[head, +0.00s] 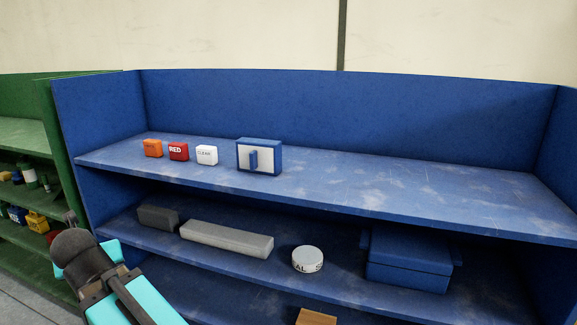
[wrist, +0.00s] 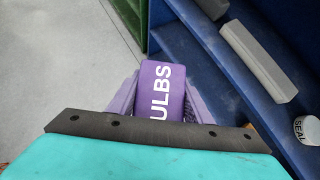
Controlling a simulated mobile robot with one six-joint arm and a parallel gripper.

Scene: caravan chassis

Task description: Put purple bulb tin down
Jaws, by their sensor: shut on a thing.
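The purple bulb tin (wrist: 168,85) shows in the wrist view, with white letters "ULBS" readable on its face. My gripper (wrist: 161,98) is shut on it, with a pale purple finger along each side. The near end of the tin is hidden by the dark bar of my wrist. The head view shows my arm at the lower left, in front of the blue shelf unit (head: 330,194); the tin cannot be made out there.
The upper blue shelf holds orange (head: 153,148), red (head: 178,152) and white (head: 206,155) boxes and a blue switch box (head: 259,157); its right side is clear. Below are grey blocks (head: 227,238), a round white tin (head: 307,259) and a blue case (head: 409,260). Green shelving (head: 22,136) stands left.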

